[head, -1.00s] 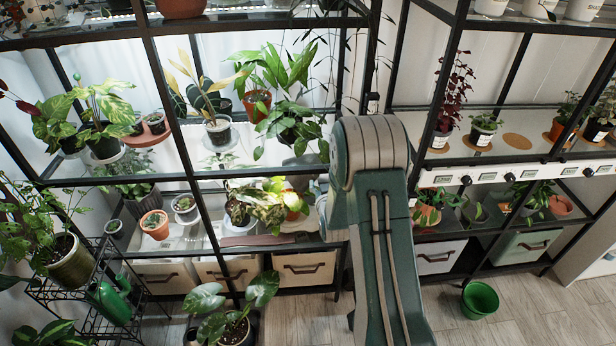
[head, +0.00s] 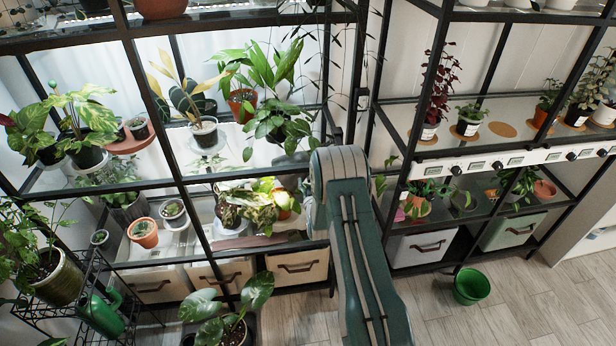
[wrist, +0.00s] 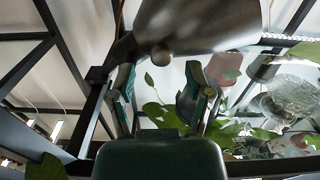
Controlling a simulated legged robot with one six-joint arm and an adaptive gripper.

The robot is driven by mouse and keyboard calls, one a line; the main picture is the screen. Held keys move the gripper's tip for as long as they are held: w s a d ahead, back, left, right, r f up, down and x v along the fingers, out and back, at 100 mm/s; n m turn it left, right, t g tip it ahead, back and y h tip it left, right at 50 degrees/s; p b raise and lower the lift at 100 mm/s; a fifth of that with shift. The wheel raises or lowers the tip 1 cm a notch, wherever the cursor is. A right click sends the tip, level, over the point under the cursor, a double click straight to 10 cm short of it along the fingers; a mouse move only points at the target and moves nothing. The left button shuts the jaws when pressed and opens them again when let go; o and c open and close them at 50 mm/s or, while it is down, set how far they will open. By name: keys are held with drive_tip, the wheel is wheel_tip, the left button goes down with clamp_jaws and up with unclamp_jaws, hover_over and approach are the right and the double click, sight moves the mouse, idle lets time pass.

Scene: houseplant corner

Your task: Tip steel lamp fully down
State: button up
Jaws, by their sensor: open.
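A smooth grey metal shade, which looks like the steel lamp (wrist: 205,22), fills the top middle of the wrist view. A small round knob (wrist: 161,54) shows at its lower edge. My gripper (wrist: 160,88) is open, with its two green-and-dark fingers apart just below the shade in the picture. Nothing shows held between them, only leaves behind. I cannot tell whether a finger touches the shade. In the head view my arm hides the gripper, and I cannot make out the lamp there.
Black-framed shelves with potted plants stand on both sides of my arm. A green bucket (head: 471,284) is on the open floor at right. A leafy plant (head: 228,318) stands low in front. A clear rounded vessel (wrist: 290,98) shows at right in the wrist view.

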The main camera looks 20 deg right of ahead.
drive_tip(key=shift+a+x, duration=0.2)
drive_tip(key=shift+x, duration=0.95)
drive_tip(key=shift+w+d, duration=0.1)
drive_tip(key=shift+d, duration=0.1)
clamp_jaws()
drive_tip(key=shift+s+d+f+n, duration=0.15)
drive_tip(key=shift+d+f+n, duration=0.3)
drive_tip(key=shift+n, duration=0.45)
drive_tip(key=shift+s+d+f+n, duration=0.1)
drive_tip(key=shift+d+f+n, duration=0.3)
drive_tip(key=shift+n, duration=0.5)
drive_tip(key=shift+s+d+f+n, duration=0.15)
drive_tip(key=shift+d+f+n, duration=0.3)
drive_tip(key=shift+n, duration=0.45)
drive_tip(key=shift+d+r, duration=0.1)
unclamp_jaws()
